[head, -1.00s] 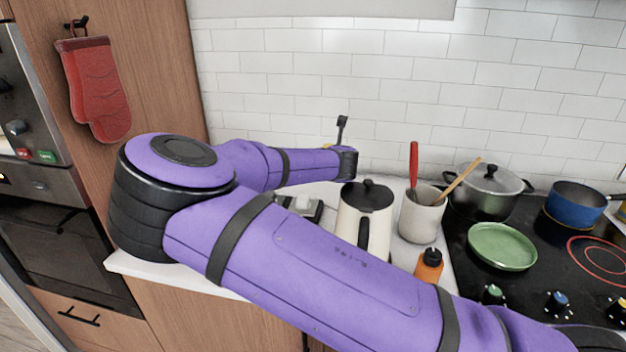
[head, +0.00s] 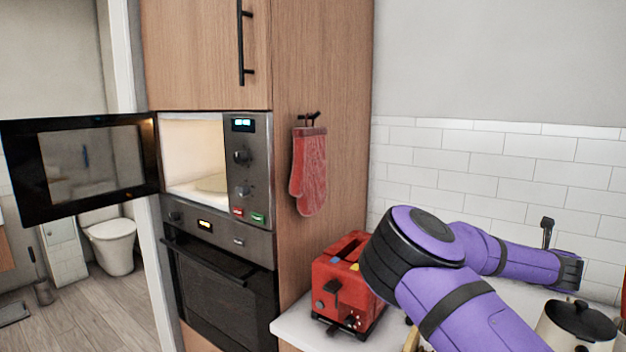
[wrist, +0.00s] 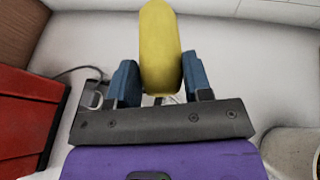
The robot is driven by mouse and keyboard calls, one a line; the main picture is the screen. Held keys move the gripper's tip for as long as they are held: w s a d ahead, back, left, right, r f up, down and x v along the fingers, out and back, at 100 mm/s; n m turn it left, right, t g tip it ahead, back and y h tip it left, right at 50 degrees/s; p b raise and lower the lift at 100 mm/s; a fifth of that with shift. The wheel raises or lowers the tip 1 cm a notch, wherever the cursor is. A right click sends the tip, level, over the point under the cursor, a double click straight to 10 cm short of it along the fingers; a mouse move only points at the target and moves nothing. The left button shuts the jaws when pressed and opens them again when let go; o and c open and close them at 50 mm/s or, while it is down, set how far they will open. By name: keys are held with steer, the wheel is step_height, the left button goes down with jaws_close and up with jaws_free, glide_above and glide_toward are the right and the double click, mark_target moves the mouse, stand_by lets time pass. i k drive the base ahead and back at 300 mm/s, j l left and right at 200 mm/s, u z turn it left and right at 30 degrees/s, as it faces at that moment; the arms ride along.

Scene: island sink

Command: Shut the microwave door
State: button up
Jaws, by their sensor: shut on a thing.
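The microwave (head: 241,160) is built into a tall wooden cabinet, above an oven. Its door (head: 22,175) is hinged on the left and stands wide open, swung out to the left. The lit cavity shows a pale round plate at its bottom. My gripper (wrist: 155,85) shows in the wrist view, with its blue fingers shut on a yellow rounded thing (wrist: 160,45) over the white counter. It is between the red toaster and a light-coloured container, well away from the door. In the head view I cannot make out the fingers; my purple arm reaches across the right side.
A red oven mitt (head: 309,175) hangs on the cabinet side.

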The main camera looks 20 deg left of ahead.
mark_target(21, 141)
steer(key=k+j+z, duration=0.1)
steer(key=j, duration=0.3)
steer(key=k+j, duration=0.1)
steer(key=j, duration=0.35)
steer(key=k+j+z, duration=0.15)
steer(key=j, duration=0.25)
steer(key=k+j+z, duration=0.1)
steer(key=j, duration=0.3)
steer(key=k+j, duration=0.15)
steer(key=j, duration=0.2)
steer(key=k+j+z, duration=0.15)
steer(key=j, duration=0.25)
steer(key=k+j+u, duration=0.1)
steer(key=j, duration=0.2)
steer(key=k+j, duration=0.2)
steer(key=k+j+u, duration=0.15)
steer(key=j, duration=0.25)
